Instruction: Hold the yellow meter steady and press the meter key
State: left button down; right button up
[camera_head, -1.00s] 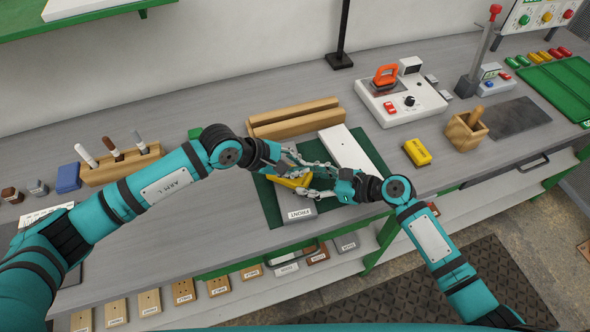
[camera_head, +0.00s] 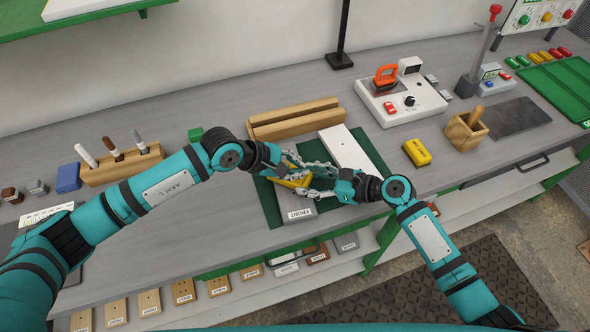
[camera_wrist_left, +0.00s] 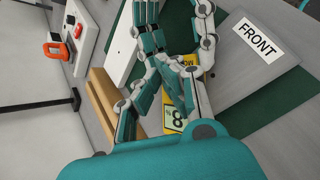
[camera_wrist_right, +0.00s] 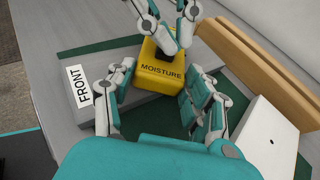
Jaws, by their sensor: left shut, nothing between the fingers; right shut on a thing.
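The yellow meter (camera_head: 293,182), marked MOISTURE in the right wrist view (camera_wrist_right: 160,78), is over the grey FRONT board (camera_head: 297,215) on the dark green mat. My right gripper (camera_head: 318,188) is shut on the meter, with a finger along each side in the right wrist view. My left gripper (camera_wrist_right: 168,42) is shut and empty, its fingertips at the dark spot on the meter's top. That spot, perhaps the key, is mostly hidden, so I cannot tell whether it is pressed. In the left wrist view a small display (camera_wrist_left: 175,118) shows an 8, partly covered.
A white board (camera_head: 348,150) and wooden blocks (camera_head: 293,118) lie behind the grippers. A white console (camera_head: 400,100), a yellow block (camera_head: 417,152) and a wooden box (camera_head: 465,130) stand to the right.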

pick_arm(q)
jog(key=shift+r, duration=0.85)
jog(key=shift+r, duration=0.1)
jog(key=shift+r, duration=2.4)
pick_arm(e)
jog(key=o, duration=1.3)
jog(key=shift+o, duration=0.2)
